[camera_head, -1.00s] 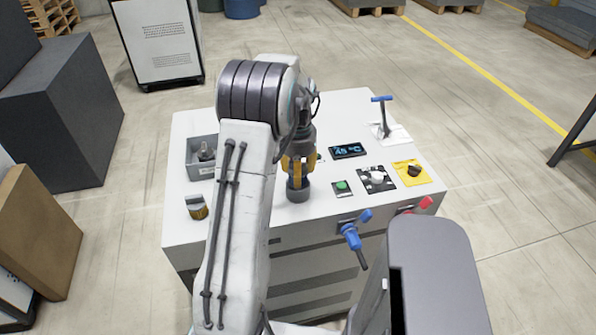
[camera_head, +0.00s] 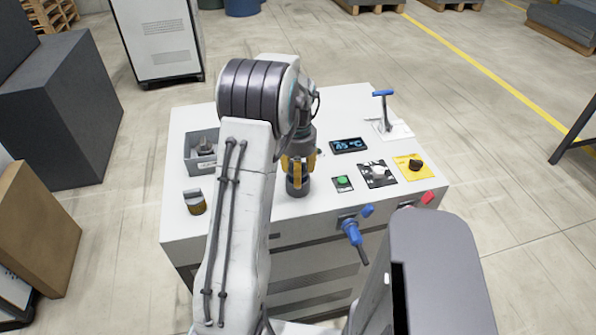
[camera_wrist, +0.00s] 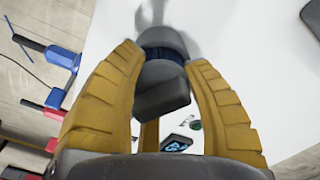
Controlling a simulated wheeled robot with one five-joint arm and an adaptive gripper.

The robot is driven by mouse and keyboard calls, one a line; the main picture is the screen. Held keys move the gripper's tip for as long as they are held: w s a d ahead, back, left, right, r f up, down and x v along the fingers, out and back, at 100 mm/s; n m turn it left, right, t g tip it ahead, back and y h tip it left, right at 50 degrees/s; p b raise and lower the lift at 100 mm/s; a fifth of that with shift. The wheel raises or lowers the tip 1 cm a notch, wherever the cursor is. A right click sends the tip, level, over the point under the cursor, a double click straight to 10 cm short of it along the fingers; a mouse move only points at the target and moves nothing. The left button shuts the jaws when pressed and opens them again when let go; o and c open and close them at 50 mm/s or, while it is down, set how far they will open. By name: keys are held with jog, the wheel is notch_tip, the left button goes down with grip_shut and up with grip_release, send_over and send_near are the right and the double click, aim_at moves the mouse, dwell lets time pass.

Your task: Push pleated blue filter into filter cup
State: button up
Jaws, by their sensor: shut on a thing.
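The filter cup (camera_head: 298,188) is a dark grey round cup standing on the white bench top. My gripper (camera_head: 297,180) reaches down over it with yellow fingers. In the wrist view my gripper (camera_wrist: 165,55) is shut on the pleated blue filter (camera_wrist: 162,54), which shows as a dark blue band with a grey block-shaped top (camera_wrist: 163,90). The band lies against the grey cup rim (camera_wrist: 165,36), and the filter seems partly inside it. How deep it sits is hidden. In the head view my fingers and wrist hide the filter.
On the bench (camera_head: 330,104), a grey bin (camera_head: 202,168) holding a part and a brown cylinder (camera_head: 195,206) stand at left. A display (camera_head: 348,146), green button (camera_head: 342,182), knob panels and a blue-handled lever (camera_head: 384,112) are at right. Blue valve handles (camera_head: 352,234) stick out in front.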

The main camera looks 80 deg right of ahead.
jog(key=shift+f, duration=0.2)
jog(key=o, duration=1.3)
jog(key=shift+r, duration=0.1)
jog(key=shift+c, duration=0.2)
notch_tip(320, 180, up, 12)
dwell(0.4)
